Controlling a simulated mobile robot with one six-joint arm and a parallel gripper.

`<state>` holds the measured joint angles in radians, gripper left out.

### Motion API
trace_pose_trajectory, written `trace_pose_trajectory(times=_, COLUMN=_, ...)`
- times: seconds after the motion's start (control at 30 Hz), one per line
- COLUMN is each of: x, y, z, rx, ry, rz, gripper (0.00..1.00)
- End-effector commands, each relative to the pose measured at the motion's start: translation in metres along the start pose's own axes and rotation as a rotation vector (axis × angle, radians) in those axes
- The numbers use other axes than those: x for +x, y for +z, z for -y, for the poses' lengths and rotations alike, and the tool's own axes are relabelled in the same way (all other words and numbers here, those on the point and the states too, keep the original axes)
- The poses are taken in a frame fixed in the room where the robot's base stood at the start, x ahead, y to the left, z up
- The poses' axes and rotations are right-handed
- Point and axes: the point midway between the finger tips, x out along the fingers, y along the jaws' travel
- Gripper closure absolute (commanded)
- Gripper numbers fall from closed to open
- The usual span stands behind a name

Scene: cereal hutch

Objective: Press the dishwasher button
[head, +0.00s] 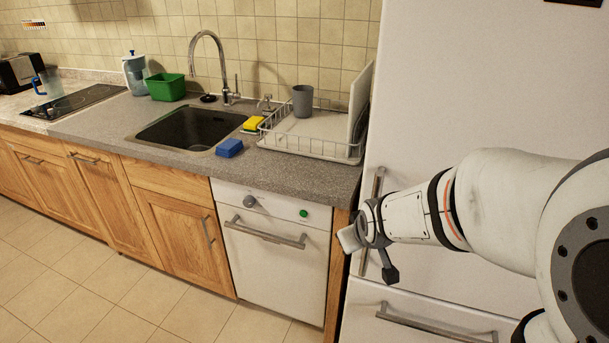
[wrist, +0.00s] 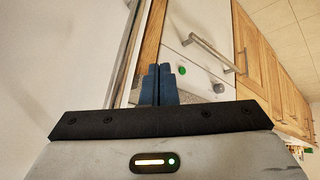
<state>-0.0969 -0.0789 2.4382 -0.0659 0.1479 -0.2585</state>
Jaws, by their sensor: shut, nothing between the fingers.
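The dishwasher (head: 271,270) is a white front under the counter, with a bar handle across it. Its green round button (head: 303,213) is at the upper right of the panel, and a grey knob (head: 250,201) is at the upper left. In the wrist view the green button (wrist: 183,70) shows just right of my fingers, apart from them, with the handle and knob beyond. My gripper (wrist: 158,68) is shut and empty, its blue fingers together. In the head view my wrist is in front of the fridge, right of the dishwasher; the fingertips are not clearly seen there.
The white fridge (head: 450,90) with long handles stands right of the dishwasher, close to my arm. On the counter are a dish rack (head: 318,152) with a grey cup (head: 302,101), sponges and a sink (head: 190,128). The tiled floor (head: 150,300) in front is clear.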

Motion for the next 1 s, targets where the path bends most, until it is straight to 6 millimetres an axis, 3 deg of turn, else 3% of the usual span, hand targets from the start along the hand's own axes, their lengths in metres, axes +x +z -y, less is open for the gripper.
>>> trace_pose_trajectory(times=0.03, x=0.029, y=-0.009, z=0.007, rx=-0.062, ry=0.0, rz=-0.053, gripper=1.0)
trace_pose_trajectory(times=0.2, x=0.099, y=-0.045, z=0.03, rx=-0.262, ry=0.036, rz=-0.279, gripper=1.0)
trace_pose_trajectory(times=0.4, x=0.163, y=-0.068, z=0.073, rx=-0.47, ry=0.091, rz=-0.549, gripper=1.0)
trace_pose_trajectory(times=0.5, x=0.185, y=-0.07, z=0.096, rx=-0.549, ry=0.124, rz=-0.672, gripper=1.0)
trace_pose_trajectory(times=0.73, x=0.206, y=-0.066, z=0.129, rx=-0.646, ry=0.19, rz=-0.863, gripper=1.0)
trace_pose_trajectory(times=1.0, x=0.207, y=-0.065, z=0.136, rx=-0.664, ry=0.211, rz=-0.913, gripper=1.0)
